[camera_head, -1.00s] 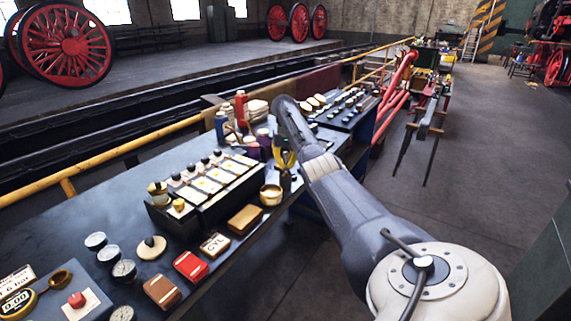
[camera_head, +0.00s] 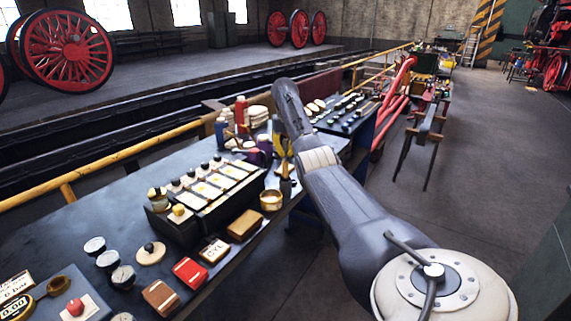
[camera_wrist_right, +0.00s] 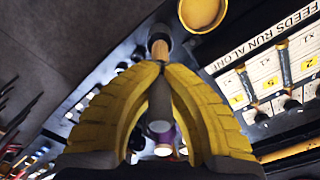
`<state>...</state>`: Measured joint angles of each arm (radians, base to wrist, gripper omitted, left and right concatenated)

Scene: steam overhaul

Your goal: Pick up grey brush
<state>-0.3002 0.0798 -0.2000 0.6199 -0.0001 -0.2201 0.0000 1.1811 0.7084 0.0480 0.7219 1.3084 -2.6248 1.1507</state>
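My right gripper (camera_head: 280,152) comes down from the right arm over the workbench's front edge, its yellow fingers partly hidden behind the arm. In the right wrist view its yellow fingers (camera_wrist_right: 161,74) close in on both sides of the grey brush (camera_wrist_right: 158,96), which has a dark grey body and a tan end. The tan part of the brush (camera_head: 286,169) shows just below the fingers in the head view. Beneath it is a small dark holder (camera_head: 286,188); whether the brush still touches it is unclear. My left gripper is not in view.
A brass dish (camera_head: 271,200) sits close in front of the holder. A purple jar (camera_head: 263,150) and bottles stand behind. A black panel (camera_head: 180,227) with labelled cards is to the left.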

